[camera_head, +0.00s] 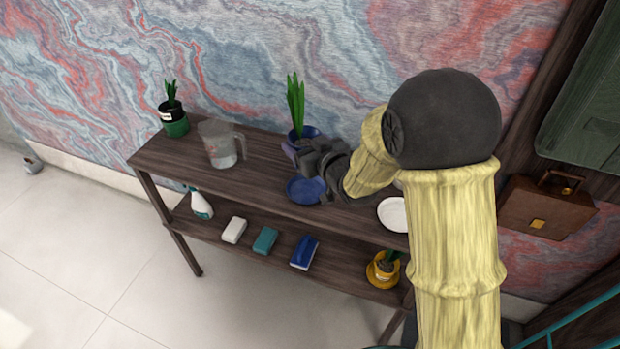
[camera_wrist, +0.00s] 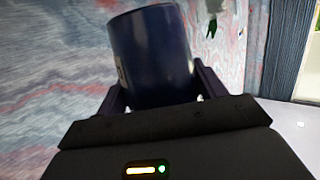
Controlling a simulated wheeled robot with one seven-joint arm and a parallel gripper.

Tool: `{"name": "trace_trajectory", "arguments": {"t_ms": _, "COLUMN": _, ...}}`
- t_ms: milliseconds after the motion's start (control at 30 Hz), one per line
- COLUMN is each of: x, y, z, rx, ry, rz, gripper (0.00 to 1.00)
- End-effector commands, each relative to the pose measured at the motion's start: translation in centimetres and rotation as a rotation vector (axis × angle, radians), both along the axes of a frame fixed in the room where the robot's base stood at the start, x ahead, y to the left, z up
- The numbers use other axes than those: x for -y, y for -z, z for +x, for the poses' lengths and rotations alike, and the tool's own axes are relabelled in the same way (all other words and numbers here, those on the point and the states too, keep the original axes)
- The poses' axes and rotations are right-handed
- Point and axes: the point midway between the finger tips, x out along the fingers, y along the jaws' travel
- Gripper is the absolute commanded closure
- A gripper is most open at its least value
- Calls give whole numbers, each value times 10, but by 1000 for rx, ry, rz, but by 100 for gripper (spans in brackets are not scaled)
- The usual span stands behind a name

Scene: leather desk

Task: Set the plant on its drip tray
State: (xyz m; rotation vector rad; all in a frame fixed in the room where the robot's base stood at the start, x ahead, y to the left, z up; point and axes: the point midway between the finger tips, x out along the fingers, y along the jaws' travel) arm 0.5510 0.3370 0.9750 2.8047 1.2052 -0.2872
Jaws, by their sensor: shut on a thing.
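The plant (camera_head: 296,98) has upright green leaves in a dark blue pot (camera_head: 308,131), partly hidden behind my gripper. In the wrist view the pot (camera_wrist: 152,55) fills the space between my two fingers and looks slightly tilted. My gripper (camera_head: 306,153) is shut on the pot, close to the wall side of the tabletop. I cannot tell whether the pot's base touches the wood. A round blue drip tray (camera_head: 303,192) lies empty on the tabletop, just in front of and below my gripper in the head view.
A clear pitcher (camera_head: 220,147) and another plant in a green-black pot (camera_head: 174,122) stand to the left. A white plate (camera_head: 392,214) lies to the right, beside my arm. The lower shelf holds a spray bottle (camera_head: 201,206), several small blocks and a yellow-potted plant (camera_head: 383,270).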

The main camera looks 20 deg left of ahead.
Motion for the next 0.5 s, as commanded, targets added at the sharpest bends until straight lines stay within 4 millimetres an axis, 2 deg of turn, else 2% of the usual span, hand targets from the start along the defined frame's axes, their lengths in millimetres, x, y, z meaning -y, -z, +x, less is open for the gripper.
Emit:
{"name": "trace_trajectory", "arguments": {"t_ms": 367, "x": 1, "y": -1, "z": 1, "rx": 2, "ry": 2, "rz": 2, "gripper": 71}}
{"name": "trace_trajectory", "arguments": {"t_ms": 500, "x": 1, "y": 12, "z": 1, "rx": -1, "ry": 2, "rz": 0, "gripper": 71}}
